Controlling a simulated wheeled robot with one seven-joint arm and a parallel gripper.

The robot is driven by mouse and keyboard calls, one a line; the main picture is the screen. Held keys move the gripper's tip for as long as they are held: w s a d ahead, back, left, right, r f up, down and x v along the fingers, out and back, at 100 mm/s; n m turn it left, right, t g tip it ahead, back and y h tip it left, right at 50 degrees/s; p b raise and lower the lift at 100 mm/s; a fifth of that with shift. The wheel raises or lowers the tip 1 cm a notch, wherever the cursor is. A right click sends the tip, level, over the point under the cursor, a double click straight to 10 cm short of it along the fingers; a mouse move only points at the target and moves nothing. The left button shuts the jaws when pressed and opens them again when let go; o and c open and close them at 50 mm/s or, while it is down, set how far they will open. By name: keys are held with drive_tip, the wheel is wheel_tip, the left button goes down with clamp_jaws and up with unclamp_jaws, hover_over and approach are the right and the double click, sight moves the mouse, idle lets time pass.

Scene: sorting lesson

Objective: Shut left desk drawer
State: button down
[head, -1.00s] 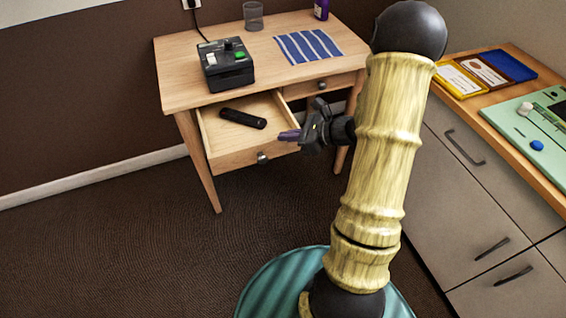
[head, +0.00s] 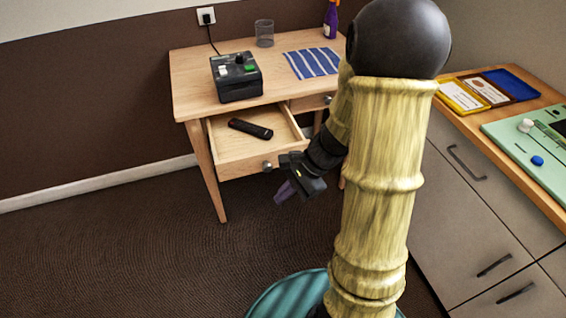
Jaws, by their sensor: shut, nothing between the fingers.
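The left desk drawer (head: 245,162) is pulled out from the wooden desk (head: 194,84). A black oblong object (head: 250,129) lies inside it. My arm hides part of the desk's right side.
On the desk are a black box with buttons (head: 236,78), a clear cup (head: 264,33), a striped blue cloth (head: 312,62) and a purple bottle (head: 331,19). A grey cabinet (head: 468,205) with a wooden top stands on the right. The floor in front of the desk is clear.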

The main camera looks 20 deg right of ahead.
drive_tip(key=s+r+n+t+h, duration=0.1)
drive_tip(key=s+r+n+h, duration=0.1)
drive_tip(key=n, duration=0.5)
drive_tip(key=s+r+n+h, duration=0.2)
drive_tip(key=n+h, duration=0.3)
drive_tip(key=n, duration=0.2)
drive_tip(key=shift+r+t, duration=0.3)
drive_tip(key=shift+t, duration=0.1)
